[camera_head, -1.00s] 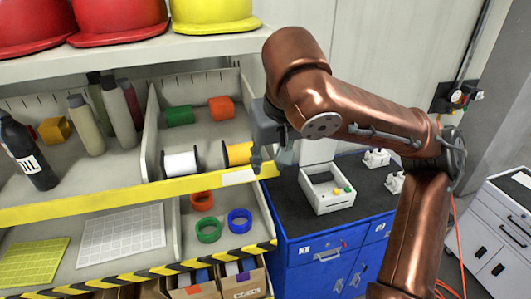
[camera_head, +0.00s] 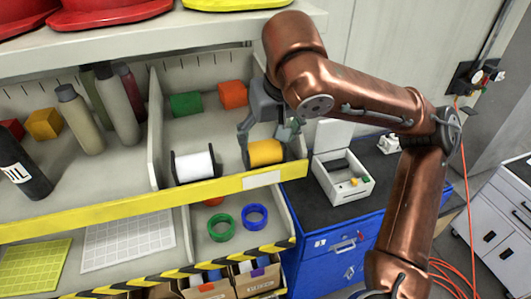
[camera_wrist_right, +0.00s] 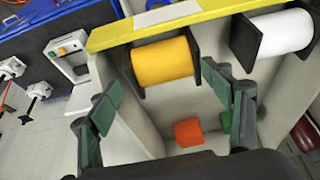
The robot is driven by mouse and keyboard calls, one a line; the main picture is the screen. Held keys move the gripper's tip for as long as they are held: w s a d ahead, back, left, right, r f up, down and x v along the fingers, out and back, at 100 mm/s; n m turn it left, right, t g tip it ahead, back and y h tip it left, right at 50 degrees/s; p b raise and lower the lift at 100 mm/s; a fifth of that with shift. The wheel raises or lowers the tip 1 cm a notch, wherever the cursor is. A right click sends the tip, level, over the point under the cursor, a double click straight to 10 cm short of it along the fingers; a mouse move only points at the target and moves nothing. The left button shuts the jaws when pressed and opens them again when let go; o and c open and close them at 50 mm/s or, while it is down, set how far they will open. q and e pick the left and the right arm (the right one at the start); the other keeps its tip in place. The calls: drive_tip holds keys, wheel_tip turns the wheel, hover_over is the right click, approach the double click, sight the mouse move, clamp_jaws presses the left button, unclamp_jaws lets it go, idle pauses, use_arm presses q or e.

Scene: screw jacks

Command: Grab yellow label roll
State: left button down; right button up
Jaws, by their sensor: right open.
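The yellow label roll (camera_head: 265,153) with dark end flanges lies on its side on the middle shelf, behind the yellow front edge. It also shows in the right wrist view (camera_wrist_right: 163,61), ahead of the fingers. My right gripper (camera_head: 268,129) is open at the roll, with a finger toward each end in the head view. In the right wrist view its two green-padded fingers (camera_wrist_right: 168,118) are spread wide and nothing is between their tips. I cannot tell whether they touch the roll. My left gripper is not in view.
A white roll (camera_head: 194,166) stands close left of the yellow one. Green (camera_head: 186,105) and orange (camera_head: 232,94) blocks sit behind. The shelf's yellow lip (camera_head: 160,207) runs in front, and the upper shelf (camera_head: 150,42) with helmets hangs above.

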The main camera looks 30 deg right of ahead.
sight(263, 143)
drive_tip(key=o, duration=0.3)
drive_tip(key=w+f+p, duration=0.1)
drive_tip(key=w+f, duration=0.1)
drive_tip(key=w, duration=0.1)
drive_tip(key=shift+f, duration=0.3)
drive_tip(key=shift+o, duration=0.8)
drive_tip(key=shift+d+f, duration=0.15)
drive_tip(key=shift+f, duration=0.55)
drive_tip(key=shift+s, duration=0.15)
drive_tip(key=shift+w, duration=0.3)
drive_tip(key=c, duration=0.4)
drive_tip(key=shift+s, duration=0.2)
drive_tip(key=shift+c, duration=2.2)
drive_tip(key=c, duration=0.3)
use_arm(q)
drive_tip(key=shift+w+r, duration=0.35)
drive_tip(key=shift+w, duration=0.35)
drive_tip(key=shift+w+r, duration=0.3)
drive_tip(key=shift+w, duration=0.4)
use_arm(e)
drive_tip(key=c, duration=0.3)
